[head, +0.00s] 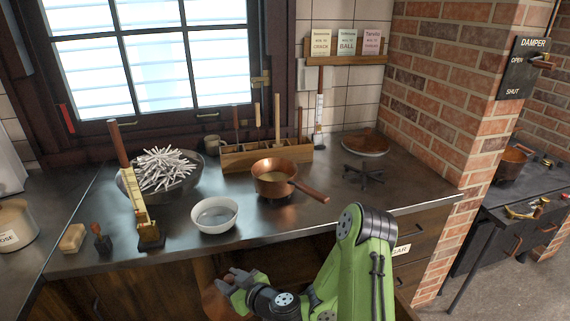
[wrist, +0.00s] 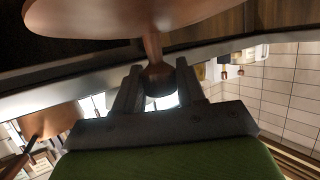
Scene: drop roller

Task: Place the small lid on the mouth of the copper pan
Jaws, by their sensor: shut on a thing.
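The copper pan (head: 268,190) stands upright on the dark counter with its mouth uncovered and its handle pointing to the front right. Something pale yellow shows inside it. My gripper (head: 240,279) is low in front of the counter, below its front edge, and to the front left of the pan. It is shut on the small lid (head: 212,302), a copper-coloured disc partly hidden by the gripper and arm. In the wrist view my gripper (wrist: 158,85) grips the lid's dark-tipped knob, and the lid's disc (wrist: 150,14) spreads across the top. The lid is apart from the pan.
A white bowl (head: 228,221) stands left of the pan near the counter edge. A wooden rack (head: 236,160) stands behind. A dark bowl of white sticks (head: 166,167) and a tall upright tool (head: 140,205) are left. A round brown-topped piece (head: 366,143) and black trivet (head: 362,174) are right.

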